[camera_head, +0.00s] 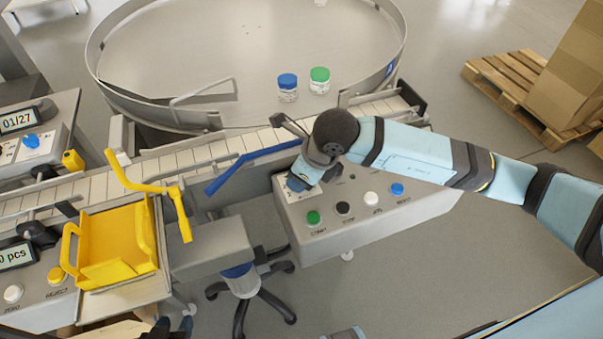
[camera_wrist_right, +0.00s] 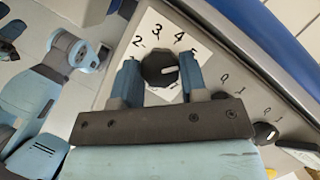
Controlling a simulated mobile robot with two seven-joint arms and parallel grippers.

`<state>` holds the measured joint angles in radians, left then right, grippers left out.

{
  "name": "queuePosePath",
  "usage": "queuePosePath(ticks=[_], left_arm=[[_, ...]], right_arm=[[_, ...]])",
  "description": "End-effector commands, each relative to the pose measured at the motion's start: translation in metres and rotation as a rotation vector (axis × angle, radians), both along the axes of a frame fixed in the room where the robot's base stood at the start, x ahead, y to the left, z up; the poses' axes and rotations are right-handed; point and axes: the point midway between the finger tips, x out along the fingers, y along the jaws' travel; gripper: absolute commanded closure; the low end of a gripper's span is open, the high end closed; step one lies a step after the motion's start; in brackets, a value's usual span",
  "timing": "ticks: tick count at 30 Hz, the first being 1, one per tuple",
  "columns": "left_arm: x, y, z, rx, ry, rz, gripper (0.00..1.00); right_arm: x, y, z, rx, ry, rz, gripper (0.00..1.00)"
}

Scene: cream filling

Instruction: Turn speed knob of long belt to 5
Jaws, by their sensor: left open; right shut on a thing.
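The black speed knob (camera_wrist_right: 160,69) sits on a white dial plate (camera_wrist_right: 143,27) on the control panel (camera_head: 350,216). The dial shows 2, 3 and 4; a further mark is partly hidden by a finger. The knob's white pointer faces right, clockwise past 4; I cannot tell its exact reading. My right gripper (camera_wrist_right: 160,78) is shut on the knob, one finger on each side. In the head view my right gripper (camera_head: 298,184) covers the knob. My left gripper (camera_head: 173,328) shows only partly at the bottom edge, open and away from the panel.
A smaller knob (camera_wrist_right: 265,132) is beside the dial. The conveyor belt (camera_head: 187,158) runs behind, with two jars on the round table (camera_head: 240,65). A yellow tray (camera_head: 112,240) stands left.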

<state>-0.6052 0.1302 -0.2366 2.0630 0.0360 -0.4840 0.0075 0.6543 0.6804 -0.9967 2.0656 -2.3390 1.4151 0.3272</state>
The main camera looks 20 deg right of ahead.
Motion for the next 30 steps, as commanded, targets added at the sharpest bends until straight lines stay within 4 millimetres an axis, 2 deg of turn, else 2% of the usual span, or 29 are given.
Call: queuePosePath(ticks=[1,3,4,14,20,30], left_arm=[[0.0,0.0,-0.001,0.001,0.002,0.0,0.57],[-0.001,0.0,-0.001,0.0,0.003,0.0,0.57],[-0.001,0.0,-0.001,-0.001,0.003,0.001,0.57],[0.0,-0.004,0.0,-0.012,0.003,0.009,0.57],[0.0,-0.005,0.001,-0.016,0.003,0.012,0.57],[0.0,-0.002,0.002,-0.008,0.003,0.007,0.57]], right_arm=[[0.0,0.0,0.001,0.0,0.0,0.0,0.53],[0.0,0.0,0.0,0.0,0.0,0.0,0.37],[0.0,0.0,0.0,0.0,0.0,0.0,0.35],[-0.001,-0.001,0.004,-0.001,-0.001,0.001,0.35],[-0.009,-0.01,0.033,0.0,-0.005,0.001,0.35],[-0.029,-0.03,0.102,0.0,-0.004,0.001,0.35]])
